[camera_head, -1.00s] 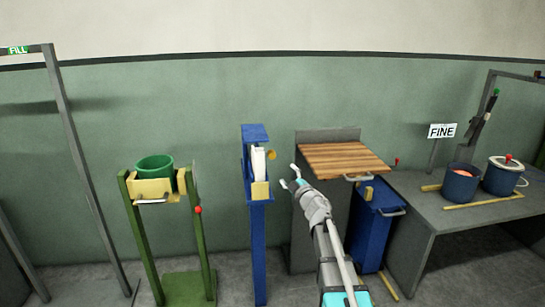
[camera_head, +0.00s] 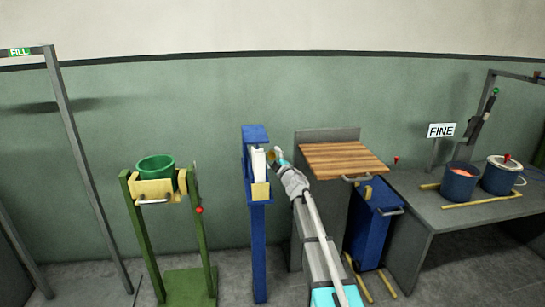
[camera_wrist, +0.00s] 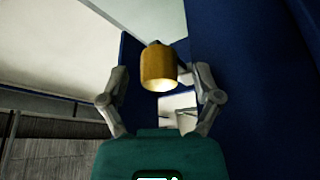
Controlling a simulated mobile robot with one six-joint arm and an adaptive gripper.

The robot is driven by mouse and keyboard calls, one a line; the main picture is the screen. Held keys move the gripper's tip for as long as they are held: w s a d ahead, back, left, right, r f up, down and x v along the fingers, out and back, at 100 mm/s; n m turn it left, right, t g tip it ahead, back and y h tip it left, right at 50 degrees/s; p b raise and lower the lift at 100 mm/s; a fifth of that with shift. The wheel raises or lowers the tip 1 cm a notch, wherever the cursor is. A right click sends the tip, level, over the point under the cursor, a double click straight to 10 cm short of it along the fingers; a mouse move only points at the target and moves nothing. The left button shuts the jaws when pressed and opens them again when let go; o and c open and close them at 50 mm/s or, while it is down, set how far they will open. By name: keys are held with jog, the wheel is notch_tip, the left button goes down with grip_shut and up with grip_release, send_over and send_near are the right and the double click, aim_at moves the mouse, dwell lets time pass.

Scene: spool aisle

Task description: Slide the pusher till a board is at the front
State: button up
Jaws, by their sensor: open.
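The blue stand (camera_head: 257,225) holds white boards (camera_head: 258,161) in its upper part, with a yellow plate (camera_head: 260,191) below them on the front. The pusher's yellow knob (camera_head: 271,155) sticks out on the right side of the stand, partly covered by my gripper (camera_head: 279,155). In the wrist view the knob (camera_wrist: 158,66) is between the two spread fingers of my open gripper (camera_wrist: 160,78), with gaps visible on both sides. A pale surface (camera_wrist: 178,103) shows behind the knob; I cannot tell whether it is a board.
A wooden-topped cabinet (camera_head: 343,160) stands right of the blue stand, close to my arm. A green stand (camera_head: 205,250) with a green bucket (camera_head: 155,167) is to the left. A grey bench (camera_head: 445,215) with blue pots is at the right.

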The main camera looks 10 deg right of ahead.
jog(key=shift+w, duration=0.1)
grip_shut()
jog(key=s, duration=0.7)
jog(key=shift+s, duration=0.35)
grip_release()
jog(key=shift+w, duration=0.1)
dwell(0.5)
